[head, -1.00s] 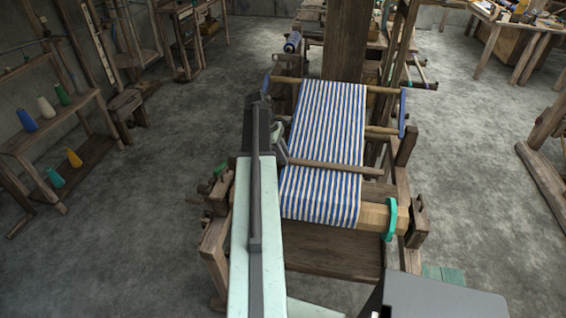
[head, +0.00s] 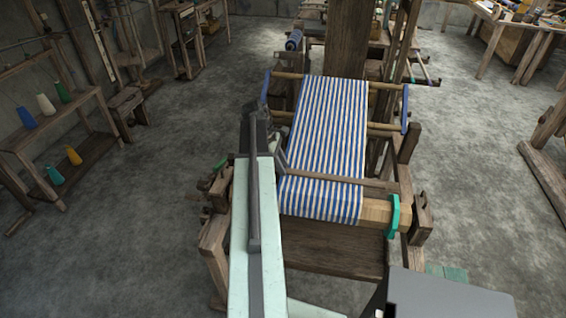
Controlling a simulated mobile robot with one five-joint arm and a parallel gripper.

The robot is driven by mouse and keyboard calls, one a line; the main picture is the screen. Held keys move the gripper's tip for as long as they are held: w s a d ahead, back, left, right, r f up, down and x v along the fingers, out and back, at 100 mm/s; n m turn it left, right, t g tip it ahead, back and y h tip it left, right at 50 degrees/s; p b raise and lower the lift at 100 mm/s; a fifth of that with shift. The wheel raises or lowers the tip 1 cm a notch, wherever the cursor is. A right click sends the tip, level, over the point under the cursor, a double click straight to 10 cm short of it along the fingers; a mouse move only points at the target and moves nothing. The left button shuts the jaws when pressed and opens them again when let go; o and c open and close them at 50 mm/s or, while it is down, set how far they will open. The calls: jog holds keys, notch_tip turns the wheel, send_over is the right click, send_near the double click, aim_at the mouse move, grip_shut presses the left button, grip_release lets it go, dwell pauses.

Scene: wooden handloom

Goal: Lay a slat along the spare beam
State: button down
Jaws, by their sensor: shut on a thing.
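A thin wooden slat (head: 345,175) lies crosswise over the blue-and-white striped cloth (head: 328,125), tilted slightly down to the right. My gripper (head: 281,160) is at the slat's left end and shut on it; my arm partly hides the fingers. The front beam (head: 376,211) is a pale wooden roller with the cloth over it and a teal ring (head: 393,216) near its right end. The slat is just behind this beam in the picture; I cannot tell whether it touches the cloth. I cannot tell which beam is the spare one.
The loom's dark front board (head: 330,247) is below the beam. Wooden posts and a bracket (head: 421,214) stand at its right end. A shelf with coloured cones (head: 46,104) is at the left. The grey floor on both sides is mostly clear.

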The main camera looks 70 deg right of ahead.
aim_at(282, 190)
jog(key=shift+s+a+f+b, duration=0.15)
jog(key=shift+a+f+b, duration=0.15)
jog(key=shift+a, duration=0.85)
jog(key=shift+s+a+f+b, duration=0.1)
jog(key=shift+a+f+b, duration=0.2)
jog(key=shift+a, duration=0.85)
jog(key=shift+s+a+f+b, duration=0.15)
jog(key=shift+a+f+b, duration=0.15)
jog(key=shift+a, duration=0.85)
jog(key=c, duration=1.1)
grip_release()
jog(key=shift+o, duration=0.2)
jog(key=p+v, duration=0.7)
jog(key=shift+r, duration=0.4)
jog(key=shift+w, duration=0.2)
